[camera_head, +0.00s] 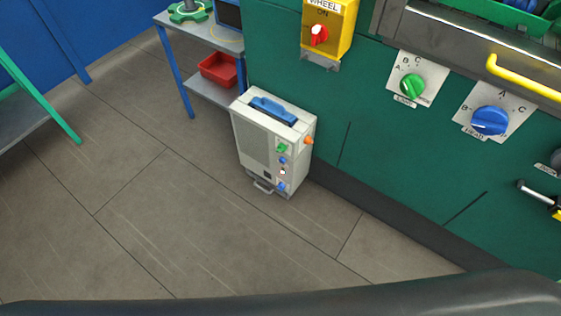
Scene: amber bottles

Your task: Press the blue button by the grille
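A pale grey box unit (305,130) stands on the floor against the green wall, with a blue handle (273,110) on top. Neither gripper is in view.
An orange knob (309,141) sticks out of the unit's right side. A blue-legged shelf (213,92) with a red bin (218,70) stands behind it. The green wall carries a green dial (412,86), a blue dial (490,121) and a yellow handle (520,78). The floor (150,220) in front is clear.

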